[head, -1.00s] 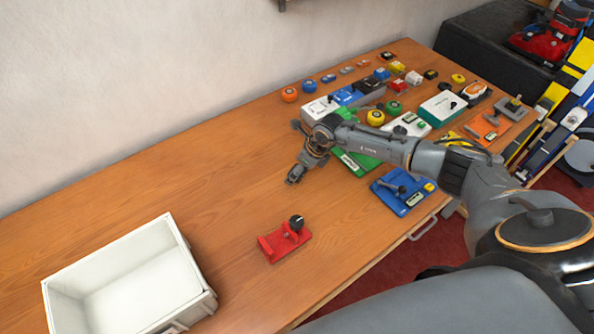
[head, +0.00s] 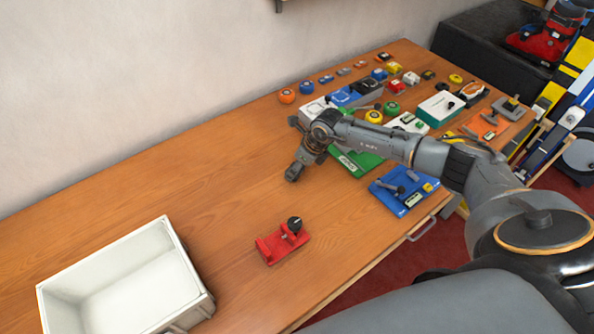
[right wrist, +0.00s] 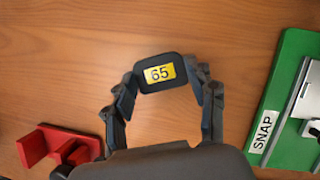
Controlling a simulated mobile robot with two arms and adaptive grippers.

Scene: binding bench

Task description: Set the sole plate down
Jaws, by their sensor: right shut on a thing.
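The sole plate (right wrist: 160,73) appears to be the small dark rounded block with a yellow "65" label in the right wrist view. My right gripper (right wrist: 163,88) is shut on it, with one finger at each side. Bare wood lies behind the plate; I cannot tell whether it touches the bench. In the head view my right gripper (head: 295,171) hangs over the bench, beside the green board marked SNAP (head: 357,162). The plate is hard to make out there. My left gripper is in neither view.
A red fixture with a black knob (head: 283,242) stands nearer the front edge. A white open bin (head: 190,262) is at the lower left. A blue fixture (head: 403,192) and several coloured items crowd the right. The wooden bench (head: 190,195) is clear between bin and gripper.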

